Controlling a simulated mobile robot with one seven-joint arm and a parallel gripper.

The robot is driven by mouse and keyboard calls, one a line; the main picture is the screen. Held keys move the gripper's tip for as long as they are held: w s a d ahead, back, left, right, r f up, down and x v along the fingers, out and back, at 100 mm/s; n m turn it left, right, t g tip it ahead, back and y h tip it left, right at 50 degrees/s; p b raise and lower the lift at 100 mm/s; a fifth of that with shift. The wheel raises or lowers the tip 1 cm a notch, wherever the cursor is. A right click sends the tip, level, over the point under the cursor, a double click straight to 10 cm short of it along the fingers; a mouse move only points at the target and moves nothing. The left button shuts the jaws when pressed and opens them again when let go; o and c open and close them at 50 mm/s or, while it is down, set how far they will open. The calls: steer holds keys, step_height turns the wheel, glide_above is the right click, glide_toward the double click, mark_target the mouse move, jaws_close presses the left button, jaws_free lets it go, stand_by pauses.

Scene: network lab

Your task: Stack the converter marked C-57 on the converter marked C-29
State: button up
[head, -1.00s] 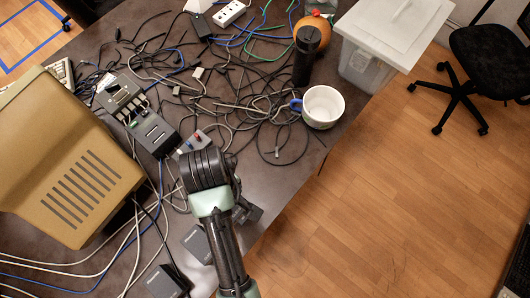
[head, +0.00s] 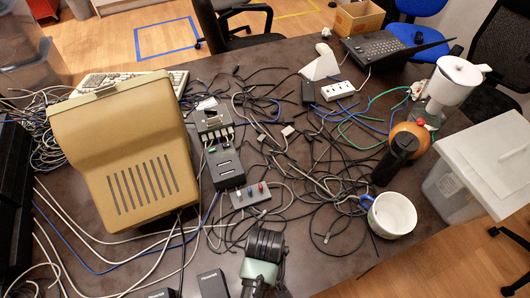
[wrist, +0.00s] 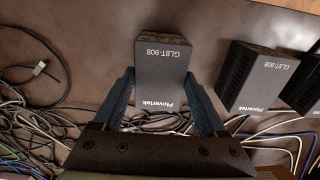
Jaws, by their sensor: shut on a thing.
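My gripper (wrist: 160,88) is shut on a dark grey box-shaped converter (wrist: 163,60) in the wrist view, one finger on each side. The box's face reads "Plovertek GL8T-908"; no C-57 or C-29 mark is legible. Whether it touches the table is unclear. To its right stand a second, like converter (wrist: 248,75) and a third (wrist: 306,94), cut off by the frame edge. In the head view two dark converters (head: 213,284) (head: 160,293) show at the bottom edge. There my arm hides the fingers and the held converter.
Tangled cables (head: 300,170) cover the middle of the table. A tan monitor (head: 125,150) stands at left, with a grey switch box (head: 226,165) beside it. A white mug (head: 391,215) and a black bottle (head: 395,160) stand at right. Bare table lies around the held converter's far end.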

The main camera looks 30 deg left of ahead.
steer(key=shift+f, duration=0.1)
steer(key=o, duration=1.6)
